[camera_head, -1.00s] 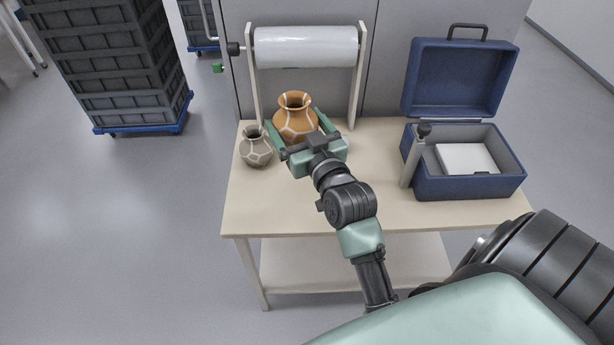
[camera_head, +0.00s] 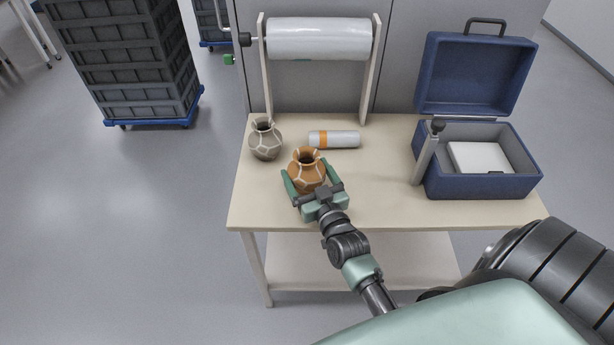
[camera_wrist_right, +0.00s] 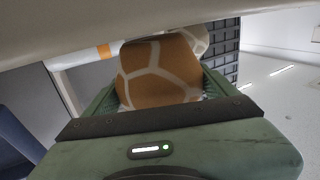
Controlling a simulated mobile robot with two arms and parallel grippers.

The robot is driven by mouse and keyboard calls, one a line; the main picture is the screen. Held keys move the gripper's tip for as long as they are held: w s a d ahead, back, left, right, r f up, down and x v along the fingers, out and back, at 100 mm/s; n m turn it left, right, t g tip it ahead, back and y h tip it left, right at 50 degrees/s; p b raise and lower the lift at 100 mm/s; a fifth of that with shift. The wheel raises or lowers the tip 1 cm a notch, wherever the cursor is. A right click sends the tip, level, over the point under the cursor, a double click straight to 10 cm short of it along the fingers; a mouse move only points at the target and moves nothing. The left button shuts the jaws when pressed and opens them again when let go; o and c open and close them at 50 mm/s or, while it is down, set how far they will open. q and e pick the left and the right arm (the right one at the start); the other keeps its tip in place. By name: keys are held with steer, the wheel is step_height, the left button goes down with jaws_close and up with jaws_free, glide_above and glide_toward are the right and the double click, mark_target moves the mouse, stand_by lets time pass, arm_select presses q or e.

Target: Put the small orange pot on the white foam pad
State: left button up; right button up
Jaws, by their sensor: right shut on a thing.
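The small orange pot (camera_head: 307,172), with pale seam lines, is upright between the fingers of my right gripper (camera_head: 312,186), which is shut on it. It is over the front left part of the table; I cannot tell whether its base touches the top. In the right wrist view the pot (camera_wrist_right: 160,72) fills the space between the green fingers (camera_wrist_right: 160,95). The white foam pad (camera_head: 480,157) lies inside the open blue case (camera_head: 485,186) at the right of the table. My left gripper is not in view.
A grey pot (camera_head: 265,141) with pale seams stands at the back left. A white roll with an orange band (camera_head: 334,139) lies behind the orange pot. A grey post (camera_head: 426,155) stands at the case's left side. The table (camera_head: 385,195) is clear between gripper and case.

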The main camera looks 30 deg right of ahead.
steer(key=shift+f, duration=0.45)
steer(key=o, duration=1.7)
steer(key=shift+f, duration=0.2)
